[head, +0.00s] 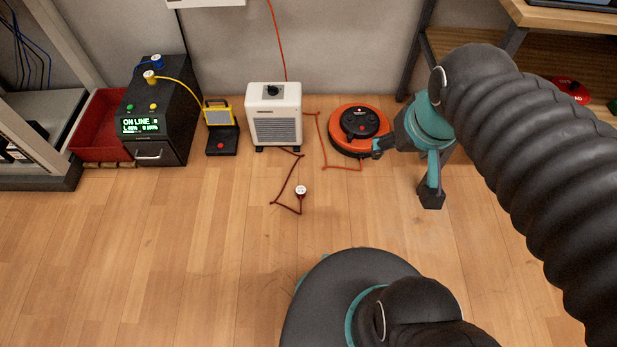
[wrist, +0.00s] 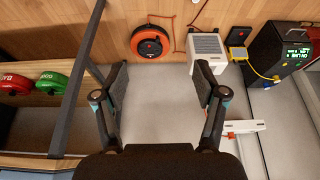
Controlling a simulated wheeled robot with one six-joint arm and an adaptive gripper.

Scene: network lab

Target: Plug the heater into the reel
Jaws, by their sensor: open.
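The white heater (head: 274,115) stands on the floor against the wall in the head view; it also shows in the wrist view (wrist: 206,47). Its dark red cord runs forward to a white-faced plug (head: 301,190) lying on the floor. The orange cable reel (head: 344,141) with a black centre lies right of the heater; it also shows in the wrist view (wrist: 150,41). My gripper (head: 404,176) is at the reel's right in the head view, one finger overlapping the reel's edge in the picture. In the wrist view its fingers (wrist: 162,88) are wide apart with nothing between them.
A black power unit (head: 155,120) reading "ON LINE", a yellow lamp (head: 218,114) and a red bin (head: 99,118) stand left of the heater. A wooden bench (head: 560,14) is at the right, with a red disc (head: 571,90) below.

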